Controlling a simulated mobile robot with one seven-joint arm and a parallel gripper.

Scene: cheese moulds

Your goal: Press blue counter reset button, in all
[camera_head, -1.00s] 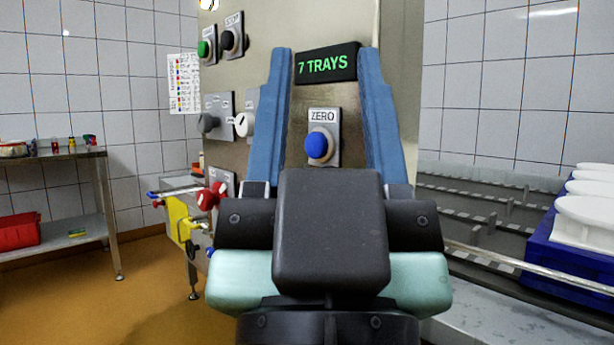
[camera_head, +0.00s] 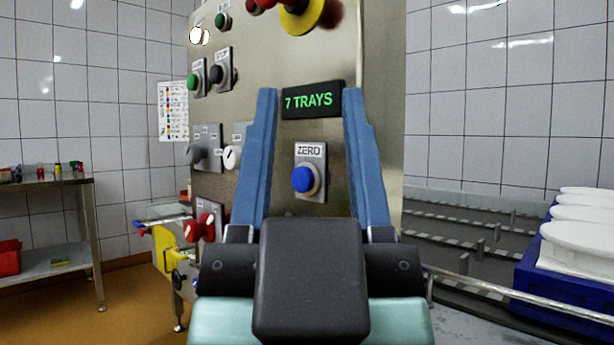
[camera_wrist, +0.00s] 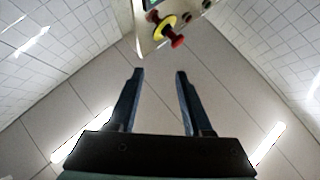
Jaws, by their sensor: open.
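The blue button (camera_head: 306,179) sits on a grey plate marked ZERO on the steel control panel (camera_head: 268,60). Above it a dark display (camera_head: 312,99) reads "7 TRAYS" in green. My gripper (camera_head: 310,95) is open and empty, its two blue fingers pointing up in the head view. The button shows between the fingers, with no contact visible. In the wrist view my gripper (camera_wrist: 159,72) points up toward the ceiling, and the blue button is not in that view.
The panel also bears a green button (camera_head: 193,82), a black button (camera_head: 217,75), knobs, a red knob (camera_head: 207,226) and a red-and-yellow emergency stop (camera_head: 303,14). White moulds (camera_head: 585,240) in a blue crate (camera_head: 560,283) stand at right by the conveyor. A steel table (camera_head: 45,183) is at left.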

